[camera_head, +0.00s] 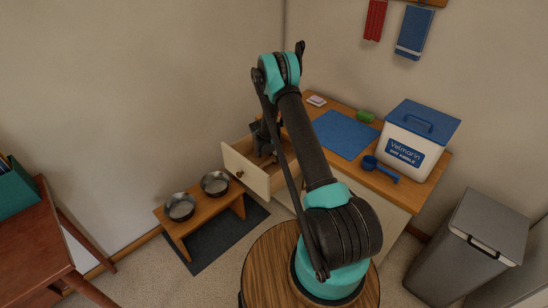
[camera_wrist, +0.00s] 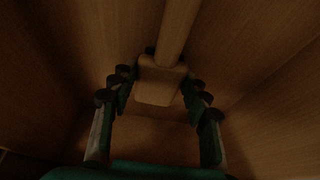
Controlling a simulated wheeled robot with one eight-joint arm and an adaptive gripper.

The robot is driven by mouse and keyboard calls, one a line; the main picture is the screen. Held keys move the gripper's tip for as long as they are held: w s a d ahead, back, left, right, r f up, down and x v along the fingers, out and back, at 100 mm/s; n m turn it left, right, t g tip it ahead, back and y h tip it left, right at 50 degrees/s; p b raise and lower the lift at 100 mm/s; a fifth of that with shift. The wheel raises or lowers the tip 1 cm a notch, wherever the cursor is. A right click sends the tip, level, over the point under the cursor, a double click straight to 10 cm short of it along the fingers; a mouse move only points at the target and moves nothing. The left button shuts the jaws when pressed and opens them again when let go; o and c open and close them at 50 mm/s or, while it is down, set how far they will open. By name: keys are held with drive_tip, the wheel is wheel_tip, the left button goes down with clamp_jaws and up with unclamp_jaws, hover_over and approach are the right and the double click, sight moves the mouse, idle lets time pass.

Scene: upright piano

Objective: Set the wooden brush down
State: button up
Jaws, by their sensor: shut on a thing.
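The wooden brush (camera_wrist: 162,78) shows in the wrist view as a pale block with a round handle running up and away from it. My gripper (camera_wrist: 158,88) is shut on the block, with a dark finger on each side. In the head view my gripper (camera_head: 263,139) is down at the open drawer (camera_head: 246,172) of the wooden cabinet, partly hidden behind my arm. The brush cannot be made out in the head view. Wooden drawer walls surround the brush in the dim wrist view. Whether the brush touches the drawer floor I cannot tell.
A blue mat (camera_head: 345,134), a green block (camera_head: 365,116), a blue scoop (camera_head: 379,170) and a white bin with a blue lid (camera_head: 417,140) are on the cabinet top. A low stand with two metal bowls (camera_head: 180,207) stands left of the drawer. A grey bin (camera_head: 470,245) is at right.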

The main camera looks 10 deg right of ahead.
sight(268, 162)
drive_tip(key=shift+f, duration=0.1)
drive_tip(key=o, duration=1.2)
drive_tip(key=v, duration=1.2)
drive_tip(key=s+d+r+n+y, duration=0.1)
drive_tip(key=s+d+r+n, duration=0.15)
drive_tip(key=s+r, duration=0.6)
drive_tip(key=s+d+r+n+y, duration=0.1)
drive_tip(key=s+d+r+n, duration=0.15)
drive_tip(key=s+r, duration=0.65)
drive_tip(key=s+r+n, duration=0.1)
drive_tip(key=s+n, duration=0.1)
drive_tip(key=s, duration=0.5)
drive_tip(key=s+n+t+y, duration=0.1)
drive_tip(key=s+n, duration=0.1)
drive_tip(key=s, duration=0.6)
drive_tip(key=s+d+r+n, duration=0.1)
drive_tip(key=s, duration=0.7)
drive_tip(key=shift+s+r+n+y, duration=0.15)
drive_tip(key=shift+r+n+y, duration=0.15)
drive_tip(key=shift+n+y, duration=0.1)
